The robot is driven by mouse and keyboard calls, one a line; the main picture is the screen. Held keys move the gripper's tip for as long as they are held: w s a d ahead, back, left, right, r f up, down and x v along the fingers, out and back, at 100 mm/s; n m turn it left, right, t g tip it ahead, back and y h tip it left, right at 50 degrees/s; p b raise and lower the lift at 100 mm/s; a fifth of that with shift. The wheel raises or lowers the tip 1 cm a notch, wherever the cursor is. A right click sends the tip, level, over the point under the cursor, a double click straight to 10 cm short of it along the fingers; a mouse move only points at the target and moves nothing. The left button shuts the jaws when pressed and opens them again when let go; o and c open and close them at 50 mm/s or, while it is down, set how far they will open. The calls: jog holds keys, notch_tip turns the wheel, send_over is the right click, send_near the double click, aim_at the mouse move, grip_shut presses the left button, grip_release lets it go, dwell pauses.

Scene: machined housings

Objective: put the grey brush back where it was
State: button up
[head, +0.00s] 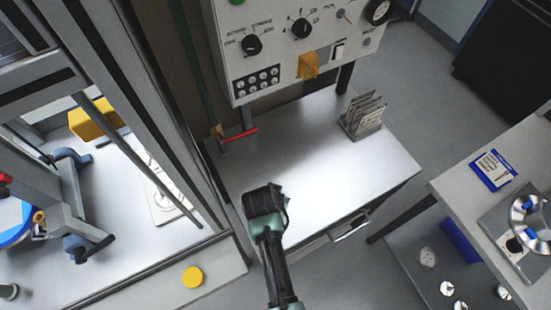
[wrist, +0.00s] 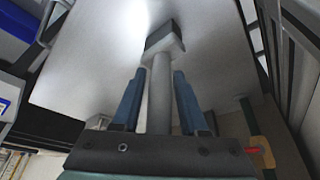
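The grey brush shows in the wrist view, with a round handle (wrist: 160,95) between my two blue fingers and a block-shaped grey head (wrist: 165,38) beyond the fingertips. My gripper (wrist: 159,80) appears shut on the handle, with the head pointing away from the palm. In the head view my gripper (head: 265,200) is over the front edge of the metal bench (head: 305,160); the brush and fingertips are hidden there. I cannot tell whether the brush head touches the bench top.
A rack with upright plates (head: 363,118) stands at the bench's back right. A control panel (head: 300,45) overhangs the back. A framed machine (head: 130,130) borders the left. The bench's middle is clear.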

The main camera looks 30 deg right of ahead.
jog(key=shift+o, duration=0.8)
jog(key=shift+r, duration=0.2)
jog(key=v, duration=1.2)
jog(key=shift+b, duration=0.4)
jog(key=shift+d+f, duration=0.1)
